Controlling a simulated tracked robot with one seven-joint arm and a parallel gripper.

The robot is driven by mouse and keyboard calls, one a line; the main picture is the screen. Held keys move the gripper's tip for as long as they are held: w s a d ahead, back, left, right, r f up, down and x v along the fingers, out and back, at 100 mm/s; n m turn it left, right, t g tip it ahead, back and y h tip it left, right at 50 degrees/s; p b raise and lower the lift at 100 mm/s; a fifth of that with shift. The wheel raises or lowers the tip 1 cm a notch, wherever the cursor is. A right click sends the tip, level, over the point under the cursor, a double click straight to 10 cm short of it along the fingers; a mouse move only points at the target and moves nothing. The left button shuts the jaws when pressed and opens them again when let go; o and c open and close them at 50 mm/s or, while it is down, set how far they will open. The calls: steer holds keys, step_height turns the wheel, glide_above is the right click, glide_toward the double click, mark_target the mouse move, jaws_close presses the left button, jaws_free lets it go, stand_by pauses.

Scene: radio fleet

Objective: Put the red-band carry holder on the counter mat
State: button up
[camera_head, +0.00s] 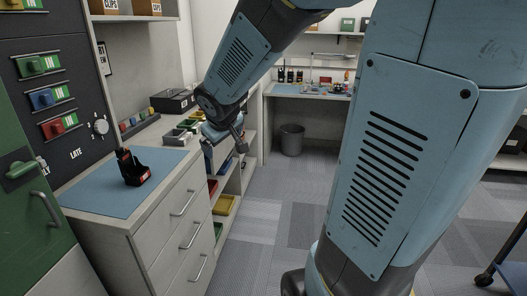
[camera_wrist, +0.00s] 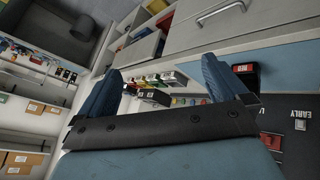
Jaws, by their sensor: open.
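The red-band carry holder (camera_head: 132,170) is a small black open holder with a taller back and a red patch low on its front. It stands upright on the blue counter mat (camera_head: 100,196) on the left counter. My gripper (camera_head: 225,143) is to the right of the counter, apart from the holder. In the wrist view, its two blue fingers are spread with nothing between them (camera_wrist: 162,68). The holder shows there partly behind the right finger (camera_wrist: 249,82), with the mat (camera_wrist: 290,68) beside it.
Small trays (camera_head: 180,137) and a black case (camera_head: 173,101) lie farther back on the counter. Shelves with coloured bins (camera_head: 226,205) are below. A grey waste bin (camera_head: 292,140) stands near the far bench (camera_head: 300,91). The floor between is clear.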

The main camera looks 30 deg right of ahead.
steer(key=s+d+r+m+g+y, duration=0.1)
steer(key=s+r+m, duration=0.1)
steer(key=s, duration=0.8)
steer(key=s+r+m+g+y, duration=0.1)
steer(key=s+r+m, duration=0.1)
steer(key=s, duration=0.8)
steer(key=shift+s+d+r, duration=0.35)
steer(key=shift+r, duration=0.5)
